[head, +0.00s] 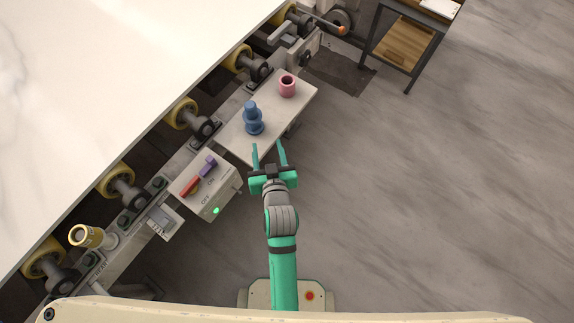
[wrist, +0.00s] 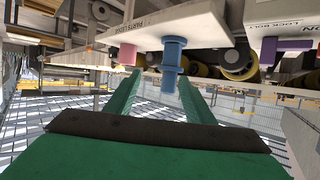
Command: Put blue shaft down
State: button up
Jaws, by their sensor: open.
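The blue shaft (head: 252,118) stands on a light grey shelf plate (head: 238,148) beside the stone slab's roller frame. It is a stepped blue cylinder and shows near the middle top of the wrist view (wrist: 172,62), beyond my fingertips. My gripper (head: 269,148) is green, open and empty. In the head view its fingers point toward the shaft and end just short of it, with a small gap. Nothing is between the fingers.
A pink cup-like part (head: 287,86) stands on the same plate behind the shaft. A switch box (head: 208,192) with red and purple levers lies to the left of my gripper. The white slab (head: 110,70) fills the upper left. Open floor (head: 430,200) lies to the right.

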jog(key=s+d+r+h, duration=0.1)
jog(key=s+d, duration=0.1)
jog(key=s, duration=0.7)
jog(key=s+d+r+m+t+h, duration=0.1)
jog(key=s+d+r, duration=0.1)
jog(key=s, duration=0.7)
jog(key=s+d+r+m+t+h, duration=0.1)
jog(key=s+d+r, duration=0.1)
jog(key=s, duration=0.7)
jog(key=shift+d+r, duration=0.25)
jog(key=shift+d, duration=0.45)
jog(key=shift+s, duration=0.15)
